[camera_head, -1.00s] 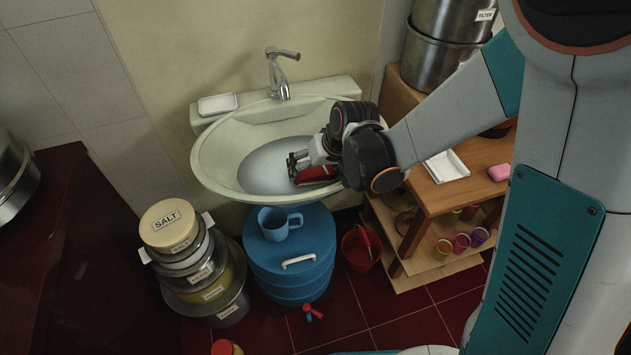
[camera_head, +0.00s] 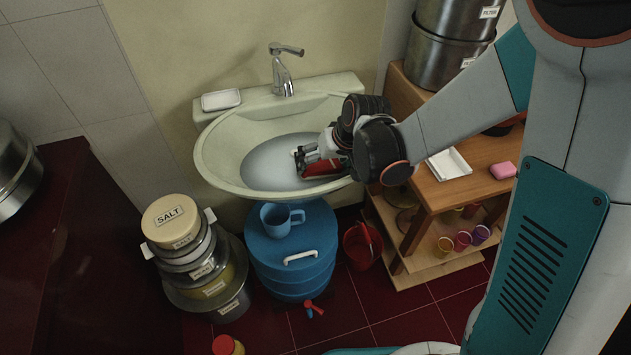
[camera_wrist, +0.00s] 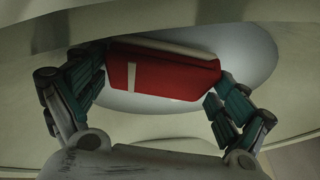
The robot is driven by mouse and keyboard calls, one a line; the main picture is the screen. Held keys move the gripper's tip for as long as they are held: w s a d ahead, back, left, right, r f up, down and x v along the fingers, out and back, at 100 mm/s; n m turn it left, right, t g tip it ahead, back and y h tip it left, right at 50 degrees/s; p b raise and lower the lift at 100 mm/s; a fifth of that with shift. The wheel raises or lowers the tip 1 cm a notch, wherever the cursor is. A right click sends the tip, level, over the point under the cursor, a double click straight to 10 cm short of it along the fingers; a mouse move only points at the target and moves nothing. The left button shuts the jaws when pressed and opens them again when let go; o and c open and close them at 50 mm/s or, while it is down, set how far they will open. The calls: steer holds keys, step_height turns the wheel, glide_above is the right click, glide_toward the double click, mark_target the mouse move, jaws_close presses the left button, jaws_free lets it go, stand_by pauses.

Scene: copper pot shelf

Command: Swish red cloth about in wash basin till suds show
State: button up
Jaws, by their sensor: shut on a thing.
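The red cloth (camera_wrist: 160,78) is a folded bundle with a pale stripe, held between the two fingers of my gripper (camera_wrist: 155,85) in the wrist view. In the head view my gripper (camera_head: 312,162) is shut on the red cloth (camera_head: 322,168), over the right part of the wash basin (camera_head: 215,160). The basin is a pale oval with greyish water (camera_head: 270,165) in it. I cannot tell how far the cloth dips into the water. I see no clear suds on the surface.
A tap (camera_head: 283,70) stands at the basin's back, with a white soap dish (camera_head: 221,99) to its left. A blue drum (camera_head: 290,245) bearing a blue mug (camera_head: 281,219) stands below. Salt-labelled tins (camera_head: 170,222) stand at left, a wooden shelf (camera_head: 440,195) at right.

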steer(key=shift+s+d+f, duration=0.1)
steer(key=shift+d+f, duration=0.1)
steer(key=shift+d, duration=0.15)
steer(key=shift+s+a, duration=0.15)
steer(key=shift+a, duration=0.15)
steer(key=shift+c, duration=1.1)
steer(key=shift+s+a, duration=0.15)
steer(key=shift+a, duration=0.65)
steer(key=shift+r, duration=0.1)
steer(key=shift+w+d, duration=0.2)
steer(key=shift+d, duration=0.4)
steer(key=shift+w+d, duration=0.15)
steer(key=shift+d, duration=0.4)
steer(key=shift+a, duration=0.1)
steer(key=shift+s+a, duration=0.2)
steer(key=shift+a, duration=0.1)
